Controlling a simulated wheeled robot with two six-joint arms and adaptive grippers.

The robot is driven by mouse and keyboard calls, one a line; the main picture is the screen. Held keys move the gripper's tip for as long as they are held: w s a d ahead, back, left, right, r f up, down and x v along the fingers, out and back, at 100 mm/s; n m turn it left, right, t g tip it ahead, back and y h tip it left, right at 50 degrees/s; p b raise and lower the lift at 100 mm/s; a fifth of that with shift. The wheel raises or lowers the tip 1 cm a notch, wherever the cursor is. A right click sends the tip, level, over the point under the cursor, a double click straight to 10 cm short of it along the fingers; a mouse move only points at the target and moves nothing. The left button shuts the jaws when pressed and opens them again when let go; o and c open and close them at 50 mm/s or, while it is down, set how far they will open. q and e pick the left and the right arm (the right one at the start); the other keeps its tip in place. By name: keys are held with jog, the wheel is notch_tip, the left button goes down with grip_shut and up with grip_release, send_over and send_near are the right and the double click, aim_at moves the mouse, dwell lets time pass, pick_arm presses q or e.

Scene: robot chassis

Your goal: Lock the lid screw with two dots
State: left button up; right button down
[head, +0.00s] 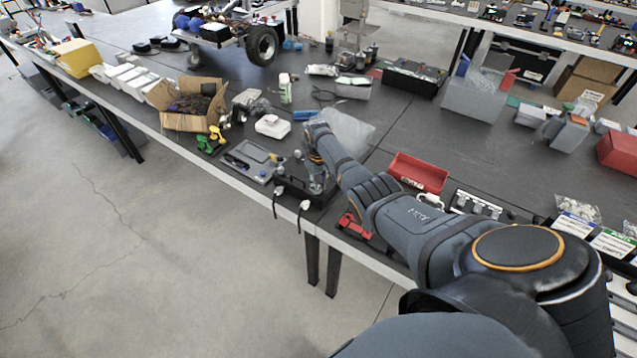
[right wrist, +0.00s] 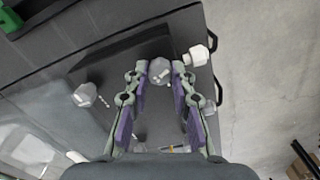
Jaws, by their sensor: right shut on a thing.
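A dark box with a lid (head: 296,189) sits near the table's front edge in the head view; its dark lid also fills much of the right wrist view (right wrist: 110,60). My right gripper (right wrist: 159,68) points down over the lid, its purple and green fingers closed around a grey screw head (right wrist: 161,76). Small light marks show on that head; I cannot count them surely. A white screw head (right wrist: 196,55) stands just right of the fingertips, and a grey one (right wrist: 85,95) stands to the left. In the head view my right gripper (head: 316,181) is partly hidden by my arm. My left gripper is not in view.
A grey tray (head: 250,160) with small parts lies left of the box. A red bin (head: 418,172) stands to its right, and a red tool (head: 353,226) lies near the front edge. A cardboard box (head: 187,105) is farther left. Open floor lies beyond the table's edge.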

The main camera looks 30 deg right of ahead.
aim_at(319, 187)
jog(key=m, duration=0.4)
jog(key=shift+m+p, duration=0.4)
jog(key=shift+w, duration=0.1)
dwell(0.3)
jog(key=c, duration=1.1)
grip_release()
notch_tip(319, 187, up, 12)
jog(key=shift+r, duration=0.1)
